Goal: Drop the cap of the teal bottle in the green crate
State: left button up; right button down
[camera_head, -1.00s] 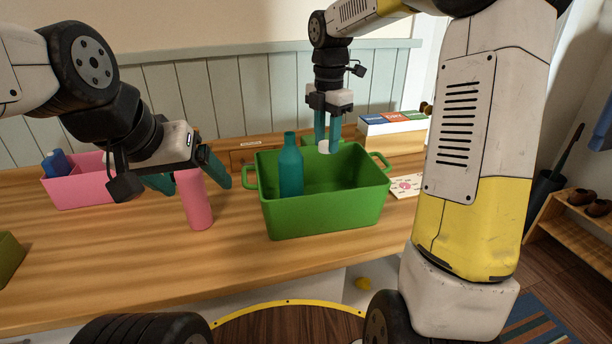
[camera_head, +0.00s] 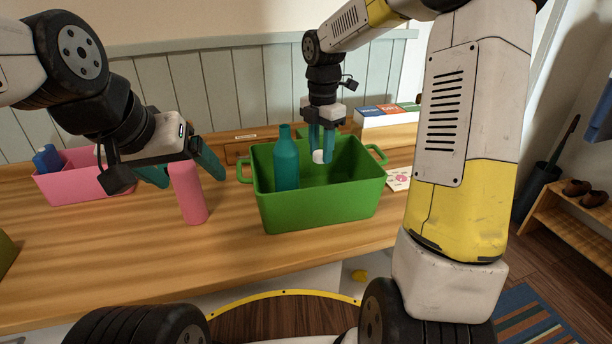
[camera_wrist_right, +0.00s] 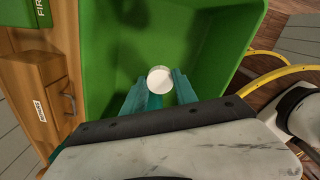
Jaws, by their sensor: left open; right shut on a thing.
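The green crate (camera_head: 325,208) stands on the wooden table, open at the top. The teal bottle (camera_head: 286,163) is upright inside its left part, with no cap on its neck. My right gripper (camera_head: 321,155) points down within the crate's opening and is shut on the white cap (camera_head: 318,157). In the right wrist view the cap (camera_wrist_right: 160,80) sits between the fingertips (camera_wrist_right: 159,88), with the crate's green inside (camera_wrist_right: 205,45) behind it. My left gripper (camera_head: 190,178) is open, its fingers to either side of a pink bottle's top in the picture; I cannot tell whether they touch.
The pink bottle (camera_head: 188,198) stands left of the crate. A pink bin (camera_head: 80,185) with a blue item (camera_head: 47,158) is at the far left. Boxes (camera_head: 388,115) stand at the back right, and a card (camera_head: 398,180) lies right of the crate. The front table is clear.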

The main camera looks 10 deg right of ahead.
jog(key=c, duration=0.9)
grip_release()
jog(key=shift+r, duration=0.1)
notch_tip(320, 180, up, 7)
jog(key=shift+r, duration=0.3)
